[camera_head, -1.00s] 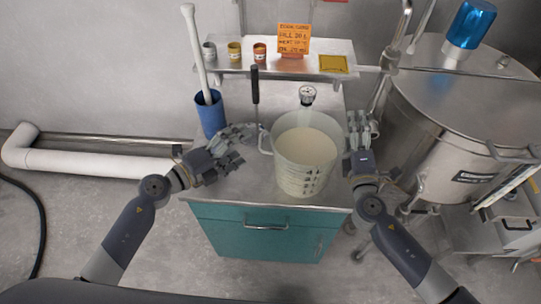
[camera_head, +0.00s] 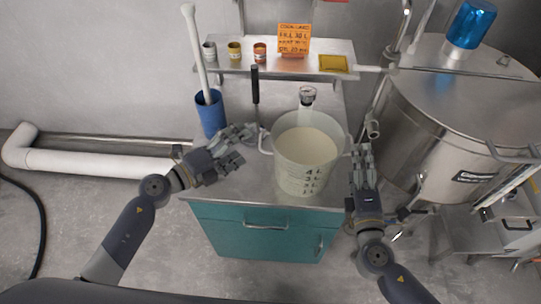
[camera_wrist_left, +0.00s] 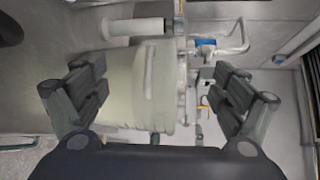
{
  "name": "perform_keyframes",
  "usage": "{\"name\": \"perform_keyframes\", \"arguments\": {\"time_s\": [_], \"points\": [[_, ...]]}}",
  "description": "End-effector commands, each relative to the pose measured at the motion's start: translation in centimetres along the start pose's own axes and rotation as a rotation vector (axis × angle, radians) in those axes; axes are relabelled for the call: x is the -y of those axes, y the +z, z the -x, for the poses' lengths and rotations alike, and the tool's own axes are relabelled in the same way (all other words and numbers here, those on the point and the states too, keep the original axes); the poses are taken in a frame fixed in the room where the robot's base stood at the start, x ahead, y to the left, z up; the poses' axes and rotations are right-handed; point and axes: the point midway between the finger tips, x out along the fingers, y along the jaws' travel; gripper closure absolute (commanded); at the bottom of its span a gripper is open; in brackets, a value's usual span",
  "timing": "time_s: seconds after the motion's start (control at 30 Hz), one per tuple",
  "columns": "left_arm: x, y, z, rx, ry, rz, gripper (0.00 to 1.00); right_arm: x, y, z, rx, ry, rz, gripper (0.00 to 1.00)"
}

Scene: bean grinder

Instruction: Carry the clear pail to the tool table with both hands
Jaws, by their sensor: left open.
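The clear pail (camera_head: 305,172) stands upright on the steel top of the teal cabinet table (camera_head: 230,190). It holds a pale, creamy content and has dark level marks on its front. My left gripper (camera_head: 249,145) is open just left of the pail, near its left handle. In the left wrist view the pail (camera_wrist_left: 150,85) shows between and beyond the spread fingers of the left gripper (camera_wrist_left: 163,90). My right gripper (camera_head: 362,160) is to the right of the pail, apart from its wall, fingers pointing away from me; whether it is open is unclear.
A blue cup (camera_head: 211,117) with a long white paddle stands at the table's back left. A shelf (camera_head: 220,70) behind holds small jars, an orange sign (camera_head: 294,40) and a yellow packet. A large steel tank (camera_head: 450,110) is close on the right.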

Motion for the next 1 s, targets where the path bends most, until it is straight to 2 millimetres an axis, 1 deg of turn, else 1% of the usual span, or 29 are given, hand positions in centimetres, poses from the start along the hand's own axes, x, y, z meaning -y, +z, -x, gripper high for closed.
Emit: {"name": "perform_keyframes", "arguments": {"time_s": [0.03, 0.1, 0.23, 0.77, 0.87, 0.97, 1.0], "points": [[0.0, 0.0, 0.0, 0.000, 0.000, 0.000, 0.10, 0.1, 0.0, 0.7, -0.001, -0.002, -0.001, 0.09], [0.0, 0.0, 0.0, 0.000, 0.000, 0.000, 0.10, 0.1, 0.0, 1.3, -0.001, -0.002, 0.000, 0.09], [0.0, 0.0, 0.0, 0.000, 0.000, 0.000, 0.10, 0.0, 0.0, 1.9, -0.001, -0.001, -0.001, 0.09], [0.0, 0.0, 0.0, 0.001, -0.001, 0.001, 0.10, 0.0, 0.0, 2.0, -0.001, -0.001, -0.001, 0.09], [0.6, 0.2, 0.1, 0.024, -0.024, 0.022, 0.10, 0.1, 0.3, 2.0, 0.018, -0.011, -0.027, 0.09], [2.5, 1.1, 0.5, 0.106, -0.095, 0.090, 0.10, 0.3, 1.4, 2.2, 0.075, -0.048, -0.109, 0.09], [3.5, 1.7, 0.9, 0.158, -0.135, 0.136, 0.10, 0.5, 2.1, 2.4, 0.111, -0.071, -0.158, 0.09]]}}
